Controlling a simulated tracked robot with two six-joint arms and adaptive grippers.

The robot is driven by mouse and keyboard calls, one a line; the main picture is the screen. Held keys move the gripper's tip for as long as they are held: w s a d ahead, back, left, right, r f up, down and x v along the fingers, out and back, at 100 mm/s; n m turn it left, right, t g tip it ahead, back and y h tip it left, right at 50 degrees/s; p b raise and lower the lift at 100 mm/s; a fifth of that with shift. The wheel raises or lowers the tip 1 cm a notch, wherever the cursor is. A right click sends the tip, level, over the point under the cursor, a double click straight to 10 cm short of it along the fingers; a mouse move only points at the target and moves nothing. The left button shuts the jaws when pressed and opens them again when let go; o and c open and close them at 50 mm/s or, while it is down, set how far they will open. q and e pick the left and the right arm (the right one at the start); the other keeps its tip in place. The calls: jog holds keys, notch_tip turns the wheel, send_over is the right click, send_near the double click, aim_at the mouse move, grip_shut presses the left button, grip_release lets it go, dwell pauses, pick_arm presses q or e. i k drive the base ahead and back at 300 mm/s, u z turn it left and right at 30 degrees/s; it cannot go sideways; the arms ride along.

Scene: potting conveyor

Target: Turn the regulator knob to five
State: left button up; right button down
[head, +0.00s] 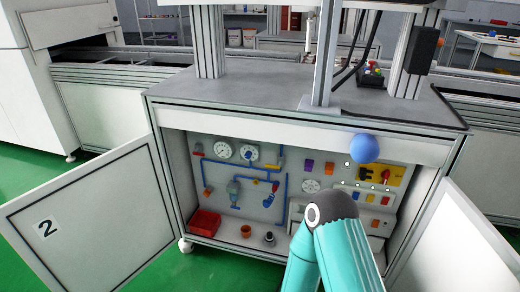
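The open cabinet holds a grey panel with blue pipes (285,190) and several round gauges. A teal arm of mine with a dark joint rises at the lower middle and covers part of the panel's right side. Neither gripper shows.
Two white cabinet doors stand open, the left one (95,220) marked 2 and the right one (455,245). A red bin (204,222) sits on the cabinet floor. A blue ball (365,148) shows before the upper edge. A yellow switch plate (381,174) is at right.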

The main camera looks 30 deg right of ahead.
aim_at(248, 155)
jog(key=z, duration=0.3)
jog(key=i, duration=0.75)
jog(key=z, duration=0.45)
jog(key=k, duration=0.85)
jog(key=z, duration=0.2)
jog(key=i, duration=0.85)
jog(key=u, duration=0.05)
